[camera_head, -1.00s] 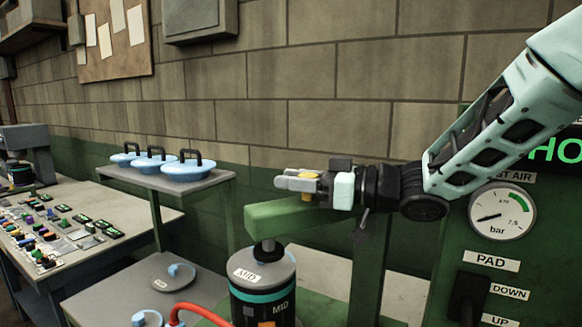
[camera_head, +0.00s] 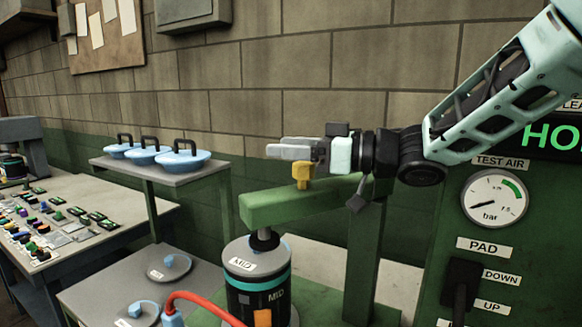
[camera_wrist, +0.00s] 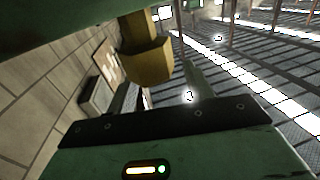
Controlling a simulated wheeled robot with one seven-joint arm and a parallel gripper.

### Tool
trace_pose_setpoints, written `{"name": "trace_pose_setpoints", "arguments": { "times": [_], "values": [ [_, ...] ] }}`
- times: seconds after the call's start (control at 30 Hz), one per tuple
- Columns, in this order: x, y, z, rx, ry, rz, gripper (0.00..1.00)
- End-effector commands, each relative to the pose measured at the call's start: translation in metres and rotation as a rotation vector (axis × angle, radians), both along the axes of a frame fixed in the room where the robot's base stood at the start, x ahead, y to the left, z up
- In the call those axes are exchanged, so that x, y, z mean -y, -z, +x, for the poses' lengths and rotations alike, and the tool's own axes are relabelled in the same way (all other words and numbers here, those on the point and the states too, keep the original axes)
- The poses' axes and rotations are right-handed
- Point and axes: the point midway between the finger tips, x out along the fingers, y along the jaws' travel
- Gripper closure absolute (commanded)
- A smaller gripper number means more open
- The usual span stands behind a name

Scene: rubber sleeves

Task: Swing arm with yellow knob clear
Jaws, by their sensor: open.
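The green swing arm (camera_head: 285,206) reaches left from its green post, its free end above the dark cylinder marked MID (camera_head: 258,285). The yellow knob (camera_head: 302,176) stands upright on top of the arm. My gripper (camera_head: 288,148) is open and empty, pointing left, with its fingers just above the knob in the head view. In the wrist view the knob (camera_wrist: 147,65) shows large near the fingers, with the green arm (camera_wrist: 60,25) along the top edge. I cannot tell whether they touch.
A panel with a pressure gauge (camera_head: 494,198) and a PAD lever (camera_head: 464,285) stands at right. Blue lids with handles sit on a shelf (camera_head: 165,174) at left. Behind is a block wall (camera_head: 285,95).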

Motion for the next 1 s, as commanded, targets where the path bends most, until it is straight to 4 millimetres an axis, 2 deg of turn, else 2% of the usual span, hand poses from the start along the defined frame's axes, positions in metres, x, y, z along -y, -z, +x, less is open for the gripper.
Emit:
{"name": "trace_pose_setpoints", "arguments": {
  "times": [0.1,0.3,0.47,0.7,0.77,0.9,1.0],
  "values": [
    [0.0,-0.024,0.0,0.006,0.001,0.0,0.48],
    [0.0,-0.054,0.0,0.003,0.0,-0.001,0.48],
    [0.0,-0.063,0.0,0.001,0.001,-0.001,0.48],
    [0.0,-0.064,0.0,-0.002,0.001,-0.001,0.48],
    [0.0,-0.064,0.0,-0.001,0.002,-0.002,0.62],
    [0.0,-0.067,0.014,0.003,0.054,-0.014,1.0],
    [0.002,-0.071,0.042,0.006,0.169,-0.042,1.0]
  ]
}}
